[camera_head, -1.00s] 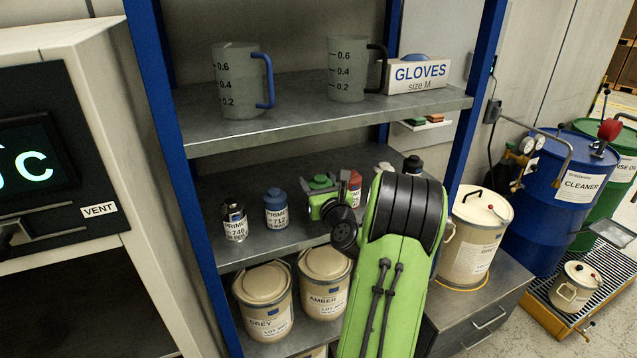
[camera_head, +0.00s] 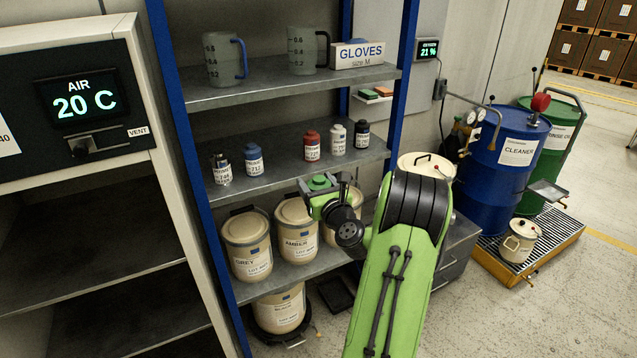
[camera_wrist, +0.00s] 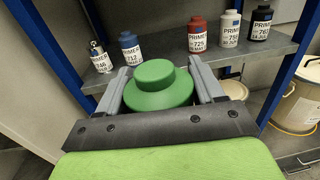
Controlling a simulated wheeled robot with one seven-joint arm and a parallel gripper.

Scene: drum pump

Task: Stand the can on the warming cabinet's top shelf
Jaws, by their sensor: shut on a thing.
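A small green can (camera_wrist: 160,85) with a narrower round cap sits between the two grey fingers of my gripper (camera_wrist: 163,92) in the wrist view. In the head view my gripper (camera_head: 320,194) is shut on the green can (camera_head: 319,182), in front of the open rack and below its can shelf. The can looks roughly upright; its label is hidden. The warming cabinet (camera_head: 115,60) stands at the far left, its panel reading AIR 20 C. Its front shows open below the panel, with the upper shelf (camera_head: 90,235) dark and bare where visible.
The rack's middle shelf (camera_head: 290,165) holds several primer cans, including a blue one (camera_head: 254,160) and a red one (camera_head: 312,147). A blue rack post (camera_head: 182,130) stands between rack and cabinet. Beige pails (camera_head: 247,245) fill the shelf below. Drums (camera_head: 505,170) stand right.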

